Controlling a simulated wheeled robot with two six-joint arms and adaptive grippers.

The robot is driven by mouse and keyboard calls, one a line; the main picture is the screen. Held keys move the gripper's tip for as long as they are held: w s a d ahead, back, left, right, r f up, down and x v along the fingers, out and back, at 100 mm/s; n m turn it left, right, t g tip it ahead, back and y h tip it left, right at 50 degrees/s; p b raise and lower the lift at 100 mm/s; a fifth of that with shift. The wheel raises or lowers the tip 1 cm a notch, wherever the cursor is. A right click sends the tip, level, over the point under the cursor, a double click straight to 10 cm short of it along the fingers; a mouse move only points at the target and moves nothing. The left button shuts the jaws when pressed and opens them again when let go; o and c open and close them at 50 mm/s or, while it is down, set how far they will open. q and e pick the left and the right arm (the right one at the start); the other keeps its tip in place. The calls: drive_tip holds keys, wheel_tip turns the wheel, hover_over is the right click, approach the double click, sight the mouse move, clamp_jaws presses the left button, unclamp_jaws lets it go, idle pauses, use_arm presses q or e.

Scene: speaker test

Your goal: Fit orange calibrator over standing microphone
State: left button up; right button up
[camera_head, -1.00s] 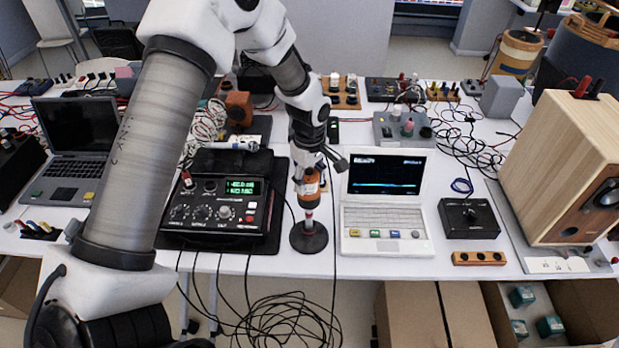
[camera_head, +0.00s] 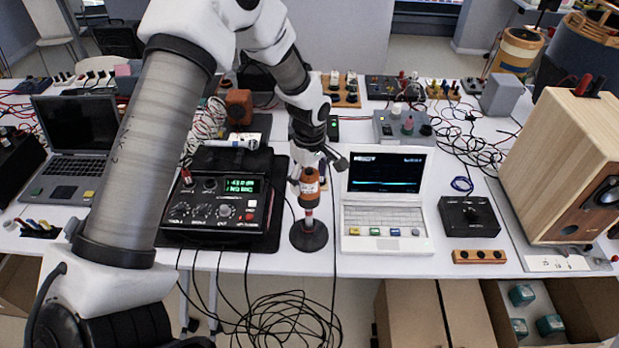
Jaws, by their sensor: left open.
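The orange calibrator (camera_head: 310,184) sits upright on top of the standing microphone, whose round black base (camera_head: 308,237) rests on the white table near its front edge. The microphone's upper part is hidden inside or behind the calibrator; a short reddish piece shows just under it. My left gripper (camera_head: 311,180) comes down from above and is open, with its fingers around the upper part of the calibrator. I cannot tell whether a finger touches it. My right gripper is not in view.
A black meter box with a green display (camera_head: 215,206) stands close on the left. A white laptop (camera_head: 385,205) stands close on the right. A wooden speaker (camera_head: 570,170) and a black knob box (camera_head: 468,217) are farther right. Cables (camera_head: 285,320) hang below the front edge.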

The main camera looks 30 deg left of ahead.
use_arm(q)
wheel_tip(320, 180, up, 12)
drive_tip(key=shift+f, duration=0.1)
drive_tip(key=s+d+f+m+b, duration=0.15)
drive_tip(key=s+f, duration=0.25)
drive_tip(key=f, duration=0.4)
drive_tip(key=s+d+f+m, duration=0.3)
drive_tip(key=f, duration=0.5)
drive_tip(key=s+d+f+m+b, duration=0.1)
drive_tip(key=s+d+f+m, duration=0.2)
drive_tip(key=f, duration=0.5)
drive_tip(key=s+f+m+b, duration=0.1)
drive_tip(key=s+f+m, duration=0.2)
drive_tip(key=s, duration=0.6)
drive_tip(key=s+f+m, duration=0.4)
drive_tip(key=s+f, duration=0.3)
drive_tip(key=s, duration=0.2)
drive_tip(key=shift+s+d+b, duration=0.15)
drive_tip(key=shift+d+b, duration=0.25)
